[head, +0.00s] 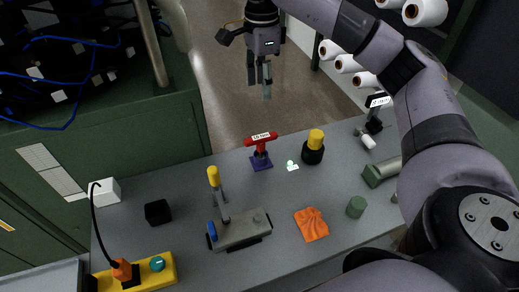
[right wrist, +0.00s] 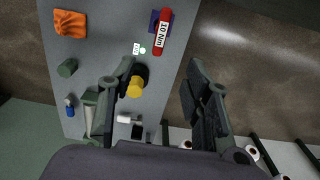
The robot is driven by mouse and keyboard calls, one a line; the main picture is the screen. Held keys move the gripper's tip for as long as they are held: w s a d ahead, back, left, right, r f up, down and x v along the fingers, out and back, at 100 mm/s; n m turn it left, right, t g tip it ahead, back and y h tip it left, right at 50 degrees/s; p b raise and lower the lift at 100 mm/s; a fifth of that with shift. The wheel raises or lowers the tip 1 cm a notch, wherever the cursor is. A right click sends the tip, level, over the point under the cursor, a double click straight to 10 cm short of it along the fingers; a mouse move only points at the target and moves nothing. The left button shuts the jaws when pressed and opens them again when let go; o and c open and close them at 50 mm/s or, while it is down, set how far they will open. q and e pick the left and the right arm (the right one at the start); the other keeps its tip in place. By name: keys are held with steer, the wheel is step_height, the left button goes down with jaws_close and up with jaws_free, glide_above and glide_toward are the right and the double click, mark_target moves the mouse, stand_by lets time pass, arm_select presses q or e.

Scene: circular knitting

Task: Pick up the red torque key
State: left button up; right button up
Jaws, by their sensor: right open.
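The red torque key (head: 261,138) has a T-shaped red handle with a white label. It stands upright in a purple base (head: 261,162) near the bench's far edge. In the right wrist view the key (right wrist: 163,34) reads "10 Nm" and lies beyond the fingertips, with part of the purple base (right wrist: 153,17) beside it. My right gripper (head: 260,88) is open and empty, high beyond the bench's far edge and apart from the key. Its two spread fingers (right wrist: 160,78) show in the right wrist view. My left gripper is not in view.
A yellow-topped black object (head: 315,142) stands right of the key. The grey bench (head: 185,235) also carries an orange cloth (head: 311,225), a green cylinder (head: 356,207), a metal block with a yellow-knobbed lever (head: 240,230) and a black cube (head: 157,212). White spools (head: 345,63) hang at upper right.

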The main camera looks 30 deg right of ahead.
step_height(320, 180, down, 2)
steer(key=b, duration=0.1)
steer(key=p, duration=0.3)
glide_toward(261, 136)
step_height(261, 136, down, 6)
steer(key=shift+a+r, duration=0.1)
steer(key=shift+a, duration=0.05)
steer(key=shift+s+f+p, duration=0.1)
steer(key=shift+f+p, duration=0.2)
steer(key=shift+f, duration=0.2)
step_height(261, 136, down, 4)
steer(key=shift+r+p, duration=0.15)
steer(key=shift+p, duration=0.65)
steer(key=shift+f, duration=0.45)
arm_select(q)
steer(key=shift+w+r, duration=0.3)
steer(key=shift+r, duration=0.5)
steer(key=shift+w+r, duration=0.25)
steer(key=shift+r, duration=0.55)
arm_select(e)
jaws_close()
